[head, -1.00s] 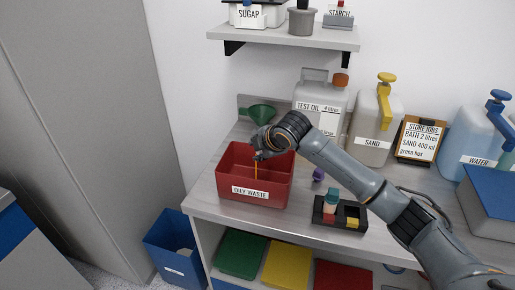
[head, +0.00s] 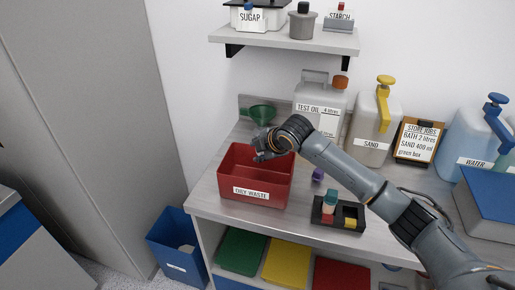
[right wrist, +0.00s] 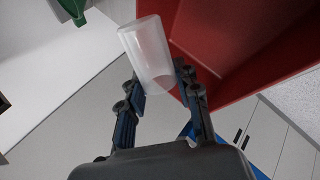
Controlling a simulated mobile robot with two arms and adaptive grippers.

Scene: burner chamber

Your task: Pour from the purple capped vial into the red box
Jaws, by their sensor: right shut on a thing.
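The red box (head: 255,191), labelled OILY WASTE, stands at the counter's front left. My right gripper (head: 262,153) is above its back part. In the right wrist view the gripper is shut on a clear, uncapped-looking vial (right wrist: 147,52), which appears tilted and shows no liquid that I can make out. The red box (right wrist: 240,40) fills the upper right of that view. The vial is hidden by the gripper in the head view. A small purple cap-like thing (head: 318,174) sits on the counter right of the box. My left gripper is out of view.
A black rack (head: 338,222) with small coloured pieces stands right of the box. A green funnel (head: 262,113), a TEST OIL jug (head: 312,120) and a SAND jug (head: 372,130) stand behind. A blue bin (head: 172,250) is on the floor at left.

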